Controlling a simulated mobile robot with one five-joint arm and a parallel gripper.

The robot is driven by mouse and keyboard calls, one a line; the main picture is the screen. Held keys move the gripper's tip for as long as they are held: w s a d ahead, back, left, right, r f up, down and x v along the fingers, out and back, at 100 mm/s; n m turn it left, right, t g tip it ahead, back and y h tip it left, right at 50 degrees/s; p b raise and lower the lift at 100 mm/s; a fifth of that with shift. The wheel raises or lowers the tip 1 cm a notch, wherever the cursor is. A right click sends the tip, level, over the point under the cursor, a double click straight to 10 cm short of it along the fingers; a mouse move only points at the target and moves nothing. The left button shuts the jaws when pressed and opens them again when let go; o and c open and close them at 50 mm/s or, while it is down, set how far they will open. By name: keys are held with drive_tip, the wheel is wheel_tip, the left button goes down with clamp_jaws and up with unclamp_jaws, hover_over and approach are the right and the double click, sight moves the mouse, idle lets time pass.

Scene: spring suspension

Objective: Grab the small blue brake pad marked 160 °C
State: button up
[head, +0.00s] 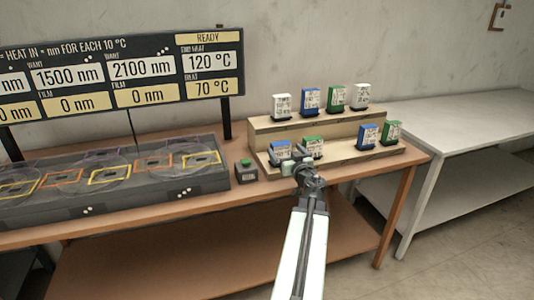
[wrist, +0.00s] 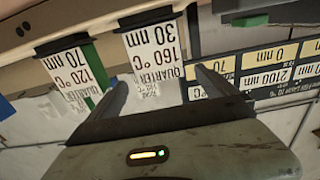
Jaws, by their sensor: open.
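The small blue brake pad (head: 279,151) stands at the left end of the lower step of the wooden stand. Nothing is held.
A green pad (head: 313,147), labelled 120 °C, 70 nm in the wrist view (wrist: 75,75), stands close beside it. More pads stand on the wooden stand (head: 345,155). A small dark box (head: 246,171) and a dark tray (head: 120,195) are to the left, below a display board (head: 110,75).

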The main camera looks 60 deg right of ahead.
sight(282, 147)
drive_tip(key=shift+d, duration=0.1)
drive_tip(key=shift+x, duration=1.2)
drive_tip(key=shift+w, duration=0.4)
drive_tip(key=x, duration=0.5)
drive_tip(key=shift+d+f, duration=0.15)
drive_tip(key=shift+s, duration=0.15)
drive_tip(key=c, duration=1.8)
